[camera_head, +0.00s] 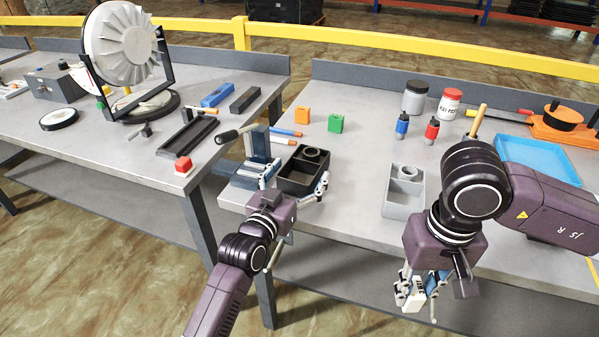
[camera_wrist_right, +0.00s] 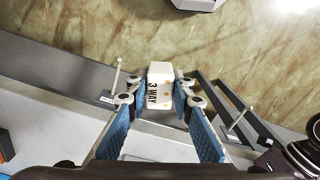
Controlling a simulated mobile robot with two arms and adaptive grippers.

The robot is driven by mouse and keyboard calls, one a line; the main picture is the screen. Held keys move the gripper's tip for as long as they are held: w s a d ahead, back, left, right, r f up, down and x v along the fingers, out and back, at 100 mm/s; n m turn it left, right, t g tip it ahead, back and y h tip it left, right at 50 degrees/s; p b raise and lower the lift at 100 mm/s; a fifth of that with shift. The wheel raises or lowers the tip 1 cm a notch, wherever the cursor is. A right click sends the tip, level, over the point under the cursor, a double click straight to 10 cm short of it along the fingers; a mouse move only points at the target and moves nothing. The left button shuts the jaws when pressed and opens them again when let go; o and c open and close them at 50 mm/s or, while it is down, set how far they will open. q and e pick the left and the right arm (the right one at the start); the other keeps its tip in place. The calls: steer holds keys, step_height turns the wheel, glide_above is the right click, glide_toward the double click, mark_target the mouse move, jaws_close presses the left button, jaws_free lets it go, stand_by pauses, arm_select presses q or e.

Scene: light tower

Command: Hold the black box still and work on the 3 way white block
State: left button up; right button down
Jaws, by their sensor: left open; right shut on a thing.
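The black box (camera_head: 291,180), an open tray with a round cup in one corner, stands on the front part of the right-hand table. My left gripper (camera_head: 297,187) is open at its near side, with fingers toward its left and right sides; I cannot tell whether they touch it. The white block (camera_wrist_right: 160,85) marked "3 WAY" is held between the blue-padded fingers of my right gripper (camera_wrist_right: 160,98). In the head view this block (camera_head: 416,290) hangs low beyond the table's front edge, partly covered by the fingers.
A similar grey box (camera_head: 404,200) stands right of the black box. A blue vise (camera_head: 257,150) is at its left. The table between the boxes is clear.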

arm_select(q)
steer(key=c, duration=1.4)
steer(key=shift+o, duration=0.2)
stand_by(0.4)
